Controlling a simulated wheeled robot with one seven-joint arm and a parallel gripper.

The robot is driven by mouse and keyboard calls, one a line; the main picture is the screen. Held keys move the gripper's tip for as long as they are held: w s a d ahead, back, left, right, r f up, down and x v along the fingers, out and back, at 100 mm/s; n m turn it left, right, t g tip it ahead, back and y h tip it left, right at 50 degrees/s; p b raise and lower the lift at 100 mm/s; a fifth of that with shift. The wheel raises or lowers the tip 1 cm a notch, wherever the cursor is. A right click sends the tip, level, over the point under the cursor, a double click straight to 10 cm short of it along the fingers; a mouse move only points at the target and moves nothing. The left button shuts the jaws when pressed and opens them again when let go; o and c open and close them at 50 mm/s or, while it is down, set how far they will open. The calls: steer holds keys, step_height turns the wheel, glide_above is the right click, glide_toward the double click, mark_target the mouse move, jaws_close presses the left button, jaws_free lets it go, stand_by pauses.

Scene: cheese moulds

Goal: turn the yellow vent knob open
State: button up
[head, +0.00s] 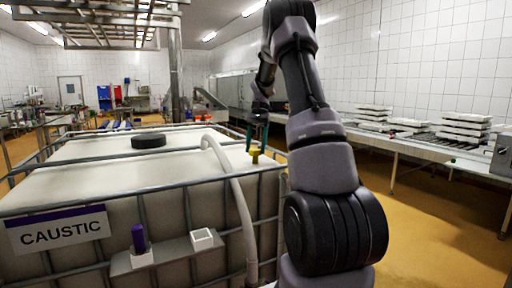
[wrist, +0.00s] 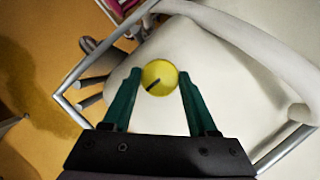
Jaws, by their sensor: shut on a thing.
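The yellow vent knob (head: 255,157) stands on top of the white tank (head: 80,185), near its right rear corner. In the wrist view the knob (wrist: 163,72) is a round disc with a short dark mark slanting across it. My gripper (wrist: 160,76) has one green finger on each side of the knob and is shut on it. In the head view my gripper (head: 252,146) reaches down to the knob from above. The knob's stem and the exact finger contact are hard to make out.
A white hose (head: 238,190) arches over the tank's edge beside the knob. Grey cage bars (head: 110,162) run around and over the tank. A black cap (head: 148,141) lies on the tank top. A bench (head: 400,145) with stacked white moulds (head: 465,125) stands right.

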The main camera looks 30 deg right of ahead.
stand_by(0.3)
steer(key=o, duration=1.4)
steer(key=v, duration=1)
steer(key=shift+w+r, duration=0.1)
steer(key=shift+r, duration=0.25)
